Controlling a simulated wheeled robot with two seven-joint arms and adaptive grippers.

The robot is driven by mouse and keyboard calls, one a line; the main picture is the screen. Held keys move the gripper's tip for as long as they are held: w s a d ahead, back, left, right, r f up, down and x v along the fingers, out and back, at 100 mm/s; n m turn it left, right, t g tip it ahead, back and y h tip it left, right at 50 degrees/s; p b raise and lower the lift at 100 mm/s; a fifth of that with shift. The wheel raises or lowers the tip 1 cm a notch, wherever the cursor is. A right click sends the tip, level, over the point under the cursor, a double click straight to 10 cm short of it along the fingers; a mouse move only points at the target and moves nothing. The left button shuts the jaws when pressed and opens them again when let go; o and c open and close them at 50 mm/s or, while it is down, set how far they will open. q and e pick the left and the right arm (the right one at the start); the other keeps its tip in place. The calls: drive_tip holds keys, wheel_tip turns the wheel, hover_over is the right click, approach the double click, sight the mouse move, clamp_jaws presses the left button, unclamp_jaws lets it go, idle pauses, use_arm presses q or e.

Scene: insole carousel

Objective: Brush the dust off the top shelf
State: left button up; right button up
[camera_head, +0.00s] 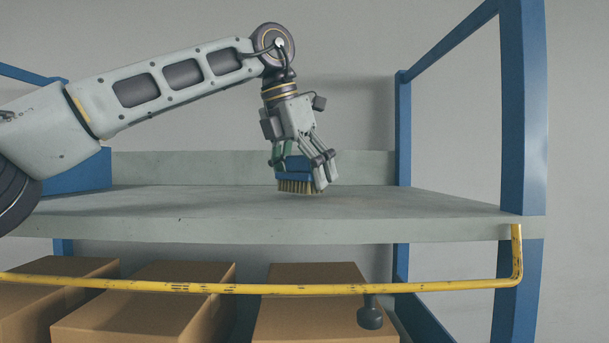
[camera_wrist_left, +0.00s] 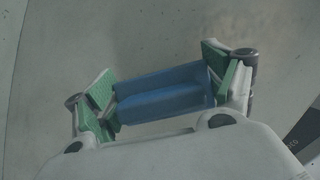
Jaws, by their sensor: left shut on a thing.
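A blue brush (camera_head: 296,172) with tan bristles pointing down is in my left gripper (camera_head: 302,165), just at or above the top shelf (camera_head: 420,205). I cannot tell whether the bristles touch the surface. In the left wrist view the blue brush block (camera_wrist_left: 160,98) sits between the green pads of my left gripper (camera_wrist_left: 160,92). The grey shelf shows around it in that view (camera_wrist_left: 150,35), with a faint brownish patch near the top right that may be dust. My right gripper is not seen.
Blue rack posts (camera_head: 524,110) stand at the right, with a low grey back panel (camera_head: 200,167) behind the shelf. Cardboard boxes (camera_head: 130,305) stand below. The shelf top right of the brush is clear.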

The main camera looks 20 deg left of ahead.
sight(304, 181)
use_arm(q)
drive_tip(key=shift+f+b, duration=0.4)
drive_tip(key=shift+f, duration=0.05)
idle(0.4)
drive_tip(key=shift+s, duration=0.1)
drive_tip(key=shift+s+d+b, duration=0.15)
drive_tip(key=shift+s+b, duration=0.15)
drive_tip(key=shift+s, duration=0.05)
drive_tip(key=shift+s+d+r+b, duration=0.1)
drive_tip(key=shift+s+d+b, duration=0.2)
drive_tip(key=shift+s, duration=0.45)
drive_tip(key=shift+s+d+b, duration=0.1)
drive_tip(key=shift+s+b, duration=0.3)
drive_tip(key=shift+s, duration=0.35)
drive_tip(key=shift+s, duration=0.1)
drive_tip(key=shift+s+d+b, duration=0.15)
drive_tip(key=shift+s+b, duration=0.2)
drive_tip(key=shift+s, duration=0.05)
drive_tip(key=shift+s+d+b, duration=0.2)
drive_tip(key=shift+s+b, duration=0.15)
drive_tip(key=shift+s, duration=0.3)
drive_tip(key=shift+s+d+b, duration=0.2)
drive_tip(key=shift+s+b, duration=0.1)
drive_tip(key=shift+s, duration=0.45)
